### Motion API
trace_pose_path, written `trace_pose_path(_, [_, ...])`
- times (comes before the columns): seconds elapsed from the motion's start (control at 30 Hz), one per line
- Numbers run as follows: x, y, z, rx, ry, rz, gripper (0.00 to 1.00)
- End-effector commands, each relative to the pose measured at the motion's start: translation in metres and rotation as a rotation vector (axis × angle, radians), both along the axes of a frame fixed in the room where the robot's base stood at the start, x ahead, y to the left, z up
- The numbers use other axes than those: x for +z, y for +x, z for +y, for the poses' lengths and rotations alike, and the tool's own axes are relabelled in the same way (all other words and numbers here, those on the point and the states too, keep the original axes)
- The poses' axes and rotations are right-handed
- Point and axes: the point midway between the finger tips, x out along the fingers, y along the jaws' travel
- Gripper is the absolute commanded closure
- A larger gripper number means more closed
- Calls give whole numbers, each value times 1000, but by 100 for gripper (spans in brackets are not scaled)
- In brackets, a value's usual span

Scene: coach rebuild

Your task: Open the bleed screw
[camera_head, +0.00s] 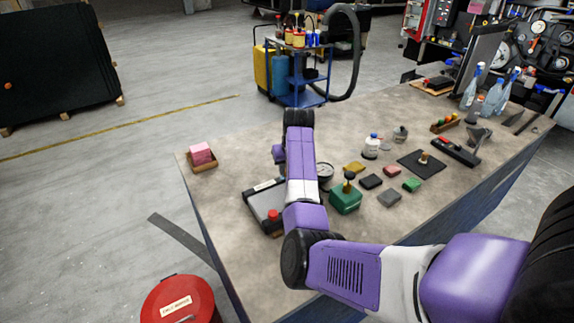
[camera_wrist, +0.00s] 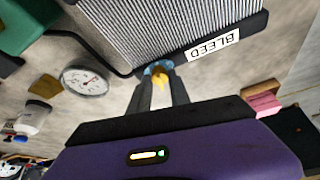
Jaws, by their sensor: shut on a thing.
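The radiator (camera_wrist: 170,28), a ribbed grey panel with dark end bars, fills the top of the wrist view. A white label reading BLEED (camera_wrist: 212,44) is on its near bar. The bleed screw (camera_wrist: 158,70), brass-yellow with a blue part around it, sits at that bar left of the label. My gripper (camera_wrist: 160,88) is shut on the screw, with a dark finger on each side of it. In the head view the radiator (camera_head: 262,204) lies on the bench, partly covered by my arm; the screw and my fingertips are hidden there.
A round gauge (camera_wrist: 85,80) stands beside the radiator, with a dark hose near it. A green box (camera_head: 345,198), several small blocks and a white bottle (camera_head: 371,147) are to the right. A pink block in a tray (camera_head: 202,156) sits at the bench's left corner.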

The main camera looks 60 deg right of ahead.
Motion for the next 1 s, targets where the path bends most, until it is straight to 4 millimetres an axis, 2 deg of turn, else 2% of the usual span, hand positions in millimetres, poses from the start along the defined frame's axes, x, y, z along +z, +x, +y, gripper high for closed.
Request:
trace_pose_path(0.4, [1,0,-1,165,-2,-2,100])
trace_pose_path(0.9, [1,1,-1,182,-3,-3,100])
trace_pose_path(0.93, [1,1,-1,182,-3,-3,73])
trace_pose_path(1.0, [1,1,-1,182,-2,-2,59])
